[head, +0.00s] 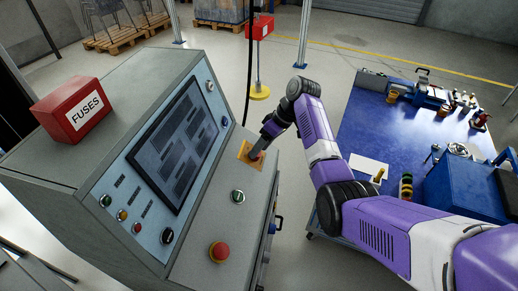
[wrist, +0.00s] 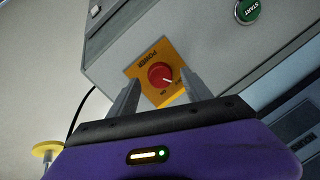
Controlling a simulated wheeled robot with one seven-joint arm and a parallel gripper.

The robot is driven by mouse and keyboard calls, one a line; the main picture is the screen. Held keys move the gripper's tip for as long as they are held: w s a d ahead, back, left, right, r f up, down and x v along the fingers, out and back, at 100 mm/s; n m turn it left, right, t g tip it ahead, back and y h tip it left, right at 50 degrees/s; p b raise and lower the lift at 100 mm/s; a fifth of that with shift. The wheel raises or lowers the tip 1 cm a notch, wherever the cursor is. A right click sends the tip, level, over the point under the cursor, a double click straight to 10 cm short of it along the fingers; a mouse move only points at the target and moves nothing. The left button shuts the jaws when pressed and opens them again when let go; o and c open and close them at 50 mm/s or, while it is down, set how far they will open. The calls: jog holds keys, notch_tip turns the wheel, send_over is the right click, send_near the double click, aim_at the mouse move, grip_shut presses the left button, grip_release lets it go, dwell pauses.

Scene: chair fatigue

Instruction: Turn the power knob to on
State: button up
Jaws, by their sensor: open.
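The red power knob (wrist: 160,75) sits on an orange plate (wrist: 143,72) in the wrist view. "POWER" reads upside down above it. A white mark on the knob points to the lower right, towards small lettering I cannot read with certainty. My gripper (wrist: 160,79) is open, with one finger left and one right of the knob in the picture. I cannot tell whether they touch it. In the head view, my gripper (head: 259,149) is at the orange plate (head: 246,151) on the console's sloped panel and hides most of the knob.
The grey console (head: 200,225) also carries a green button (head: 238,197), a red emergency button (head: 219,251) and a dark screen (head: 180,140). A red FUSES box (head: 75,107) sits on top. A blue workbench (head: 372,125) with tools stands right of my arm.

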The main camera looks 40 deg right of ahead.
jog(key=shift+w+a+f, duration=0.2)
jog(key=shift+a+f, duration=0.05)
jog(key=shift+f, duration=0.35)
grip_shut()
jog(key=shift+r+m+p, duration=0.1)
jog(key=shift+m+p, duration=0.75)
jog(key=shift+m, duration=0.25)
jog(key=m+p, duration=0.1)
jog(key=m, duration=0.2)
jog(key=shift+s+m+t+y+p, duration=0.1)
jog(key=shift+m+t+y+p, duration=0.2)
jog(key=shift+y+p, duration=0.1)
jog(key=m+p, duration=0.2)
jog(key=m, duration=0.3)
jog(key=shift+s+m+t+p, duration=0.1)
jog(key=shift+m+t+p, duration=0.3)
jog(key=shift+d+f, duration=0.1)
jog(key=shift+f, duration=0.1)
